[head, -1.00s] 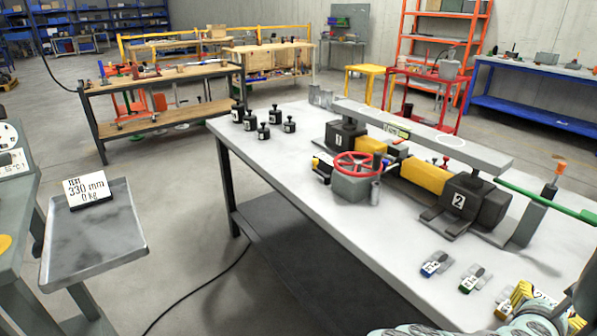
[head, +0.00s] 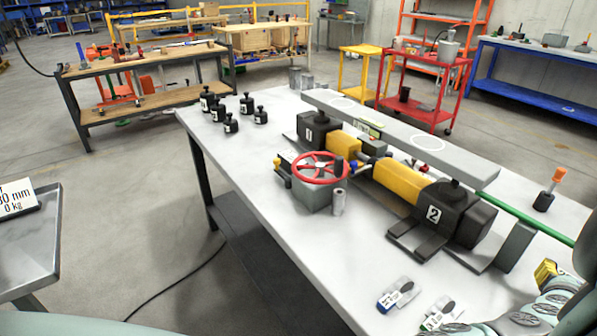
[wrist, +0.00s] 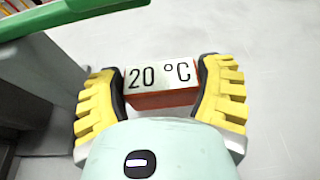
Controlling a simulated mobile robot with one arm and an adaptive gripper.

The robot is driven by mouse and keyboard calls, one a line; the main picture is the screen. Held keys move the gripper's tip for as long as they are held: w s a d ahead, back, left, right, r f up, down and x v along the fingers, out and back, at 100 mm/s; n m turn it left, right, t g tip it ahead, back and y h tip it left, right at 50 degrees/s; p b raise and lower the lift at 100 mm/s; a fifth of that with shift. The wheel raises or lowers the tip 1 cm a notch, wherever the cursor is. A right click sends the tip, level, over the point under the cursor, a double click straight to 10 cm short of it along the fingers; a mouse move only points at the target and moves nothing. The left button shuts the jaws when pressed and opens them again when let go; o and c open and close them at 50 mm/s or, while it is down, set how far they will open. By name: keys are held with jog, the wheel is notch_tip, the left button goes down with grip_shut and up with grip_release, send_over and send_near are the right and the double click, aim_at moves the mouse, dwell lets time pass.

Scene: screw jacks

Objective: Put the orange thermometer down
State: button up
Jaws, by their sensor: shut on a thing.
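The orange thermometer (wrist: 165,99), a small orange block with a white "20 °C" label, sits between the two yellow ribbed fingers of my gripper (wrist: 162,95) in the wrist view. The fingers press on both its ends. Pale grey surface lies behind it; I cannot tell whether the block touches that surface. In the head view my gripper (head: 545,272) is at the right edge over the near right part of the grey table (head: 345,262), close to the green bar. The thermometer is hidden there.
The screw jack machine with a red handwheel (head: 320,168) fills the table's middle. A green bar (head: 540,218) runs beside my gripper. Two small tagged blocks (head: 398,294) (head: 440,313) lie at the front. An orange-handled tool (head: 552,188) stands at the right. The table's front left is clear.

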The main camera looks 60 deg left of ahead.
jog(key=shift+w+f, duration=0.15)
jog(key=shift+f, duration=0.1)
jog(key=f+b, duration=0.3)
jog(key=shift+s+f, duration=0.2)
jog(key=shift+s, duration=0.1)
jog(key=shift+w+r, duration=0.1)
jog(key=shift+r, duration=0.05)
jog(key=o, duration=1.2)
jog(key=shift+o, duration=0.2)
